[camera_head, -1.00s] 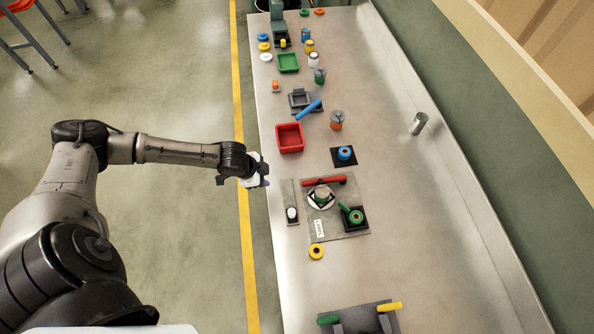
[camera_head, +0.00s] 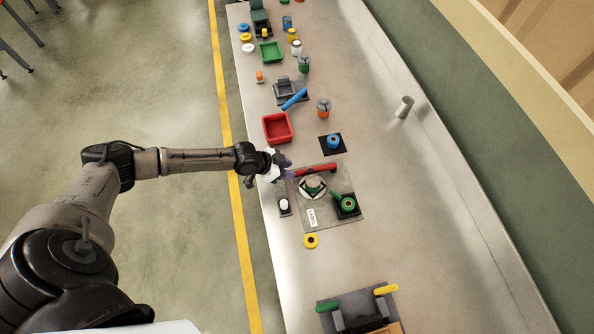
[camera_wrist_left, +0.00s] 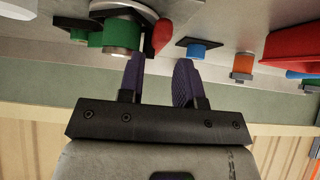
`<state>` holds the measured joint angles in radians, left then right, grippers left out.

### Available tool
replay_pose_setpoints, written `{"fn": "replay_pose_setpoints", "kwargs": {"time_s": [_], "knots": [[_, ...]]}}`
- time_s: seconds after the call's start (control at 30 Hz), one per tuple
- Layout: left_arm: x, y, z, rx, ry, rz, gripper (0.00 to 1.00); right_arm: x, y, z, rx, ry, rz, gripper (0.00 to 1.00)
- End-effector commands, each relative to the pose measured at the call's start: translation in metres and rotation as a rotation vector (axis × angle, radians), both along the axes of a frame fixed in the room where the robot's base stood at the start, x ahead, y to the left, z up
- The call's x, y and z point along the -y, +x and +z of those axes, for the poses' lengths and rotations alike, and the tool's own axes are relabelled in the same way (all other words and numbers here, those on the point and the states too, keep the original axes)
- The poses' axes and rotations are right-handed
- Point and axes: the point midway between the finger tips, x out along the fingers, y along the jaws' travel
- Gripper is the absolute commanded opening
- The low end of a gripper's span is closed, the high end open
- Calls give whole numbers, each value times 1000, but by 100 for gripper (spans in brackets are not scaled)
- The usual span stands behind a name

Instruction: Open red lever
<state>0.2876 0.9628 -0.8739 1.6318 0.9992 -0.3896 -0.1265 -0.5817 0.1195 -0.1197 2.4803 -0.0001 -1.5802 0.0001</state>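The red lever (camera_head: 316,169) lies along the far edge of a grey plate (camera_head: 338,219) on the bench in the head view. My left gripper (camera_head: 287,167) is at the lever's left end, coming in from the left. In the left wrist view its two purple fingers (camera_wrist_left: 160,72) are apart with nothing between them. The red lever's rounded end (camera_wrist_left: 162,36) shows just beyond the fingertips, close to the left finger. I cannot tell whether they touch. My right gripper is not in view.
The plate also carries a round grey-and-black part (camera_head: 314,185) and a green-handled part (camera_head: 346,204). A red tray (camera_head: 277,129) and a blue knob (camera_head: 333,142) stand beyond. A yellow ring (camera_head: 311,241) lies nearer. The bench's right side is mostly clear.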

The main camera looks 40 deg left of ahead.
Motion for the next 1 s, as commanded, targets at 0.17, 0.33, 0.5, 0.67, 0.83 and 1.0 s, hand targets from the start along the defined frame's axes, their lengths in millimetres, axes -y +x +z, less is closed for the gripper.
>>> {"fn": "replay_pose_setpoints", "kwargs": {"time_s": [0.17, 0.33, 0.5, 0.67, 0.83, 1.0], "knots": [[11, 16, -19, 1, -1, 0, 32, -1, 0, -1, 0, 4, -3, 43], [17, 25, -30, 1, 0, -1, 32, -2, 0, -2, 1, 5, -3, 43], [19, 28, -34, 1, 1, 0, 32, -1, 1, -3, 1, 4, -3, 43], [20, 29, -35, 0, 1, -1, 32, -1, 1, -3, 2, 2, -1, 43], [20, 29, -35, 0, 1, -1, 30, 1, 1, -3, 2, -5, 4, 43], [20, 29, -35, 1, 1, 0, 14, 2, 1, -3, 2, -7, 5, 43]]}}
